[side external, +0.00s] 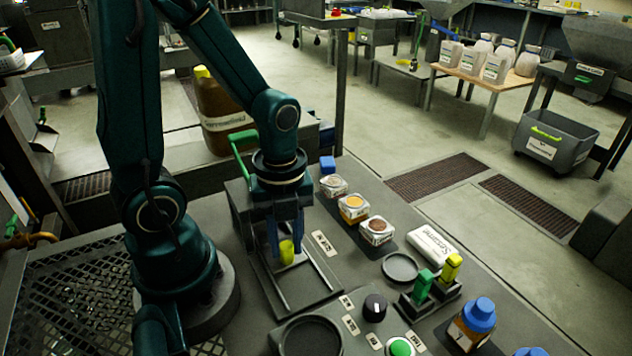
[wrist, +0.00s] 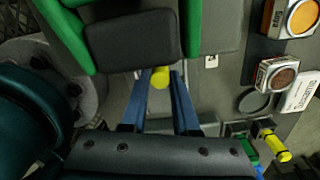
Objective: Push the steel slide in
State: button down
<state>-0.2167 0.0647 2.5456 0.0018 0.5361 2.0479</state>
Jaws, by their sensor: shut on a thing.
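A yellow knob (side external: 287,253) sits between the blue fingertips of my gripper (side external: 285,246), over a grey frame with pale metal rails (side external: 326,268). In the wrist view my gripper (wrist: 160,84) has a finger on each side of the yellow knob (wrist: 160,76) and is shut on it. The knob appears to be the handle of the steel slide; the slide's plate is mostly hidden by my gripper. Just beyond the knob in the wrist view is a dark block (wrist: 130,42) between green bars. How far out the slide is cannot be told.
Jars with orange and brown contents (side external: 353,207) stand right of the frame, near a white Sesame pack (side external: 432,246). Green and yellow blocks (side external: 422,285) stand in a holder. A black dial (side external: 375,307) and a green button (side external: 401,347) lie nearer. A green handle (side external: 240,152) rises behind.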

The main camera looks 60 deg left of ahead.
jog(key=shift+w+a, duration=0.1)
jog(key=shift+a, duration=0.95)
jog(key=c, duration=0.7)
grip_release()
jog(key=shift+o, duration=0.2)
jog(key=shift+r, duration=0.1)
jog(key=shift+r, duration=2.5)
